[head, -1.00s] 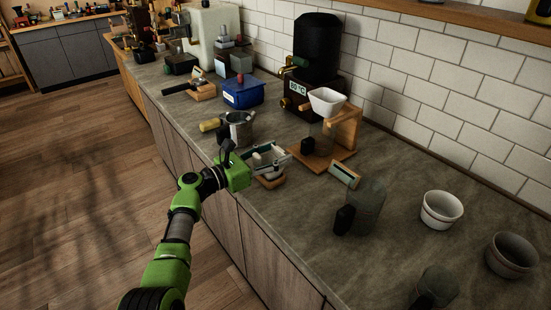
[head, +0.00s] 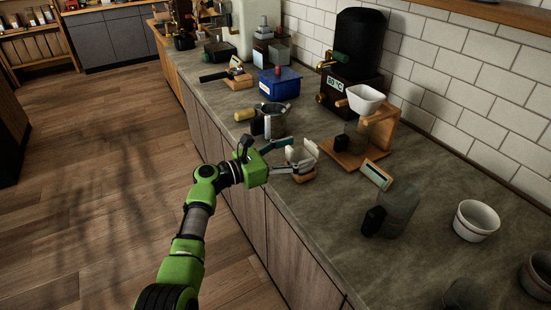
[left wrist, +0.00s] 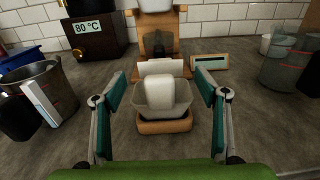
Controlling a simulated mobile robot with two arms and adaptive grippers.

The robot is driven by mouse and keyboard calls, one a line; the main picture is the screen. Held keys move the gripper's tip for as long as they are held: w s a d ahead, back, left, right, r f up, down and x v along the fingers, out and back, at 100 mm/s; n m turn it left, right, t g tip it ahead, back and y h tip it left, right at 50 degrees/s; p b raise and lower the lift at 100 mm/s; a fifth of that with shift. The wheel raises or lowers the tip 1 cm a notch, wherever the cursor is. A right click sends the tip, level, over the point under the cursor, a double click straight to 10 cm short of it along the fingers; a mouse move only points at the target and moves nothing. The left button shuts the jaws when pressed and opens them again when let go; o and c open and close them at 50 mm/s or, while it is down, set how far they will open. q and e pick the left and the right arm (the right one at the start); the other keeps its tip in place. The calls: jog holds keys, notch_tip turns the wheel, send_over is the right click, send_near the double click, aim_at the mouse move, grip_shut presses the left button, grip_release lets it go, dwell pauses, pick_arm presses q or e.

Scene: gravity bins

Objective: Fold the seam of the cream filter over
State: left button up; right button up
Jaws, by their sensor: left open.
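The cream filter (left wrist: 159,91) appears as a pale, upright, rounded piece in a grey-white open-topped holder on a small wooden base (left wrist: 164,126). A paler upright panel (left wrist: 161,67) stands just behind it; I cannot tell whether it is part of the filter. In the head view the pale filter area (head: 302,152) is partly hidden by my gripper. My left gripper (left wrist: 160,80), also in the head view (head: 296,157), is open. Its teal fingers stand on either side of the holder with gaps, apart from the filter. My right gripper is not in view.
A wooden dripper stand (head: 378,132) with a white dripper (head: 365,99) stands behind. A metal pitcher (head: 268,112) is at the back left. A scale (head: 376,175) and grey jug (head: 400,210) are to the right.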

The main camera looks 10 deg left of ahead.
pick_arm(q)
jog(key=v, duration=0.8)
jog(key=shift+w, duration=0.1)
